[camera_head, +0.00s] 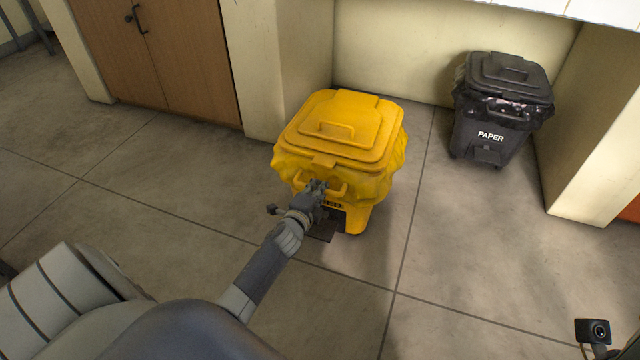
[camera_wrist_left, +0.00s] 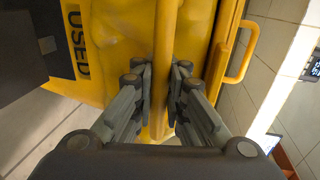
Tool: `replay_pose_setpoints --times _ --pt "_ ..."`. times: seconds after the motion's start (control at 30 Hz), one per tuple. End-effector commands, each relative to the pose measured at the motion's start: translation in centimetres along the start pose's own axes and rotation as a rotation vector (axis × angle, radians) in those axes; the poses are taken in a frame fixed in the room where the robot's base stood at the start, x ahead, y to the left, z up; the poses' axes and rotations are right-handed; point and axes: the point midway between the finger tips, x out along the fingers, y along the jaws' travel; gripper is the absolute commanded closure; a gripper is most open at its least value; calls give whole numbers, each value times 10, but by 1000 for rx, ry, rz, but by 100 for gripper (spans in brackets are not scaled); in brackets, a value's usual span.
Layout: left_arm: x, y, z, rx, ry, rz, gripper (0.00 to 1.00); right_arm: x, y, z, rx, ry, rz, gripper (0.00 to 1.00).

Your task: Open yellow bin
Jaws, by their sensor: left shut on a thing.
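The yellow bin (camera_head: 368,190) stands on the floor in the middle of the head view. Its lid (camera_head: 340,150) lies flat and closed, with a raised handle (camera_head: 337,129) on top. My left gripper (camera_head: 317,188) is at the bin's front, just below the lid's front edge. In the left wrist view, the fingers of my left gripper (camera_wrist_left: 161,88) are shut on the yellow front handle (camera_wrist_left: 165,40). The lid handle also shows there at the right (camera_wrist_left: 241,52). A dark label and part of the bin's front show at the left. My right gripper is not in view.
A dark paper bin (camera_head: 488,128) stands at the back right by the wall. A wooden cabinet (camera_head: 165,50) and a cream pillar (camera_head: 275,65) are behind and left of the yellow bin. The tiled floor (camera_head: 480,270) at the right front is clear.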

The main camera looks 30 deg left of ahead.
Motion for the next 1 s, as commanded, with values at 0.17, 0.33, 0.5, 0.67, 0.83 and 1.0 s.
replay_pose_setpoints --times 0.17,0.33,0.5,0.67,0.83,1.0 --pt "0 -2 0 0 1 -5 100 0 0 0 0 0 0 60" --pt "0 -2 0 0 1 -5 100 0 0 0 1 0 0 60" --pt "0 -2 0 0 0 -4 68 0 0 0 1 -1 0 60" --pt "0 -1 0 0 0 -2 68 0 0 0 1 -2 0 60" --pt "-2 0 0 1 0 -1 68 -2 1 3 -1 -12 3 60" --pt "-17 1 0 2 0 0 68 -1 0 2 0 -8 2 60"
